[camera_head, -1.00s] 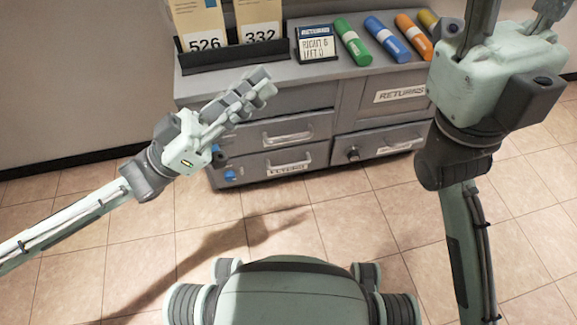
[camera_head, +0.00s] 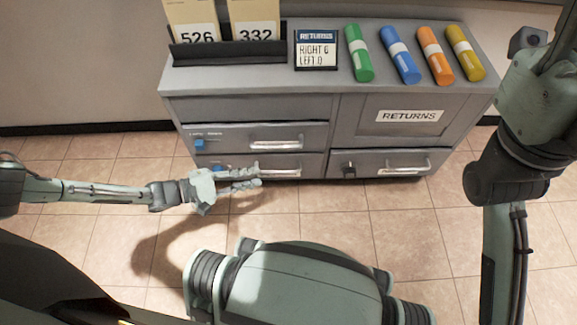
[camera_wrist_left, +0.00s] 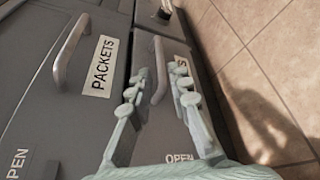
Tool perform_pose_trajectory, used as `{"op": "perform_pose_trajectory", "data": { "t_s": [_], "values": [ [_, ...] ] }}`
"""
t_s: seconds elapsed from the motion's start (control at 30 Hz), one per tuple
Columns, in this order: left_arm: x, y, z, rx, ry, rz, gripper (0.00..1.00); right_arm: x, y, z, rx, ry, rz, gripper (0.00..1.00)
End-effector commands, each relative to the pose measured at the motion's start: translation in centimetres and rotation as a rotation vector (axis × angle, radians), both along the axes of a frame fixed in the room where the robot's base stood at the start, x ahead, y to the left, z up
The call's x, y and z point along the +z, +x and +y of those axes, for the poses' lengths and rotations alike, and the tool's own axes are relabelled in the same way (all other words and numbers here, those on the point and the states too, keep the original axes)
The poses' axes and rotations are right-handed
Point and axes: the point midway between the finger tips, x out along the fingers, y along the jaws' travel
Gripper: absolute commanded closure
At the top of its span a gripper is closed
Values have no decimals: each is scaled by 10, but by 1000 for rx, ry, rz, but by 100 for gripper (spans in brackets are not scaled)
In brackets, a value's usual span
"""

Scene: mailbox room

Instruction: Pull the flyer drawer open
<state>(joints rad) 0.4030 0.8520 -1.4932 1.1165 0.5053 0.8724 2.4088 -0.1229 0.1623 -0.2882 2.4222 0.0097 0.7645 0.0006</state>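The grey cabinet (camera_head: 330,105) has a lower left drawer (camera_head: 315,162), partly behind my left gripper; it looks shut. Its label is mostly hidden in the left wrist view, with only a final "S" (camera_wrist_left: 181,66) showing. Its pale bar handle (camera_head: 284,173) also shows in the left wrist view (camera_wrist_left: 160,70), between my fingers. My left gripper (camera_head: 259,176) is open in front of that handle; contact cannot be told. It also shows in the left wrist view (camera_wrist_left: 158,95). My right gripper (camera_head: 560,45) is at the right edge, its fingers unclear.
The upper left drawer, labelled "PACKETS" (camera_wrist_left: 102,66), is above. The lower right drawer (camera_head: 385,162) has a dark knob (camera_head: 348,168). A returns panel (camera_head: 408,116), number cards, a small sign (camera_head: 317,50) and several coloured tubes are at the cabinet. Tiled floor (camera_head: 400,225) is clear in front.

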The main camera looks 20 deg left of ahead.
Motion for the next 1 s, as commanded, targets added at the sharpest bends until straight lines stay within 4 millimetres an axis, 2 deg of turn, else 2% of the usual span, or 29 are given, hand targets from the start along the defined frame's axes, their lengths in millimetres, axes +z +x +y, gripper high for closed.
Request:
{"op": "perform_pose_trajectory", "data": {
  "t_s": [0.53,0.9,1.0],
  "values": [
    [-16,41,-57,0,-2,1,81,1,0,3,-4,-26,-36,60],
    [-17,44,-62,0,-1,2,81,2,1,3,-5,-30,-36,60],
    [-17,44,-62,0,-1,2,94,2,1,3,-5,-30,-36,60]
  ]
}}
